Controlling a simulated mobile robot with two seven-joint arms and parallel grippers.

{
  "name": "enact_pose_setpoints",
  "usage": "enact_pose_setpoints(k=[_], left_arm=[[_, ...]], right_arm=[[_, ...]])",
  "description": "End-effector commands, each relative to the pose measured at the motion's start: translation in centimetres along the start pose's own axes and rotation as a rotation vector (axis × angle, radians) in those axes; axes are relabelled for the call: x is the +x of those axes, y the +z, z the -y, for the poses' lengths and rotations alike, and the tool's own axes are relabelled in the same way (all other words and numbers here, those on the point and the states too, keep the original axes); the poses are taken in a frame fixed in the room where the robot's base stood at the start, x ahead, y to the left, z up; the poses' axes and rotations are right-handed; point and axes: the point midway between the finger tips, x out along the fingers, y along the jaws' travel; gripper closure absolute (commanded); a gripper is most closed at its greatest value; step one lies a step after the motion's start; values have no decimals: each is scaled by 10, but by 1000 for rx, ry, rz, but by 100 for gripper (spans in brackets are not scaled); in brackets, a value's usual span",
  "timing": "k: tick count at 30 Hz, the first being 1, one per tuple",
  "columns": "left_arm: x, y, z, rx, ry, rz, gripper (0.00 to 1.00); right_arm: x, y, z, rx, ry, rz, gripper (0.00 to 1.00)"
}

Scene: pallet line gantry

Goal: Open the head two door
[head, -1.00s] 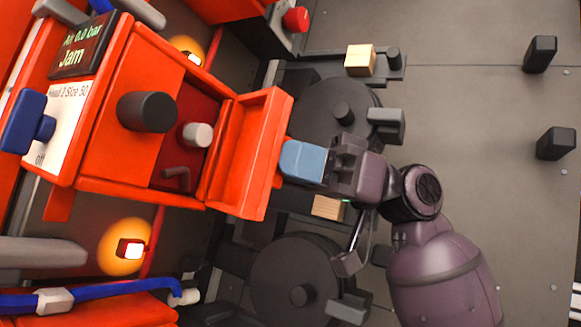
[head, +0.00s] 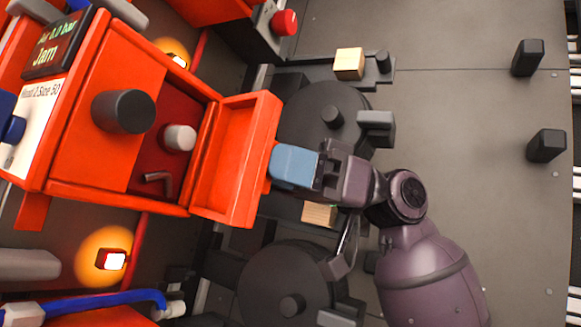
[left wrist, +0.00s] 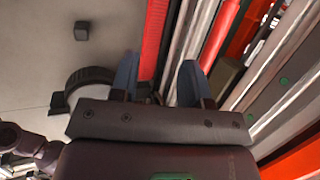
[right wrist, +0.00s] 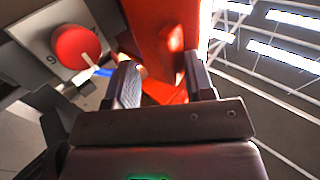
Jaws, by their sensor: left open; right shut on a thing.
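The head two door (head: 236,160) is a red tray-shaped panel, standing open to the right of the red housing (head: 110,110). The white label (head: 35,125) on the housing appears to read "Head 2 Size 50". The opening shows a pale round knob (head: 180,138) and a bent grey rod (head: 156,179). My right gripper (head: 272,165) is shut at the door's outer edge; its fingers hide what they grip. In the right wrist view a red part (right wrist: 165,75) shows between its fingers. My left gripper (left wrist: 157,75) is open, seen only in the left wrist view.
Black posts (head: 546,146) stand on the grey floor at right. A lit lamp (head: 112,259) is at lower left.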

Motion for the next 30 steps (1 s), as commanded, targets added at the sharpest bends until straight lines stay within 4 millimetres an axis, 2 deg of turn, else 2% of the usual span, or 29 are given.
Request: enact_pose_setpoints(k=[1,11,16,21,30], left_arm=[[0,-2,1,0,-1,-3,57],[0,0,1,2,-1,2,57],[0,1,1,1,-1,2,57],[0,0,1,0,-1,2,57],[0,0,1,-2,-2,2,57]], right_arm=[[5,-3,1,-4,1,-2,60],[2,-2,-2,0,6,-4,60],[-7,-1,-1,0,6,-4,60],[-34,-4,4,-7,-1,-4,60],[-91,-23,12,-7,-3,-3,60]])
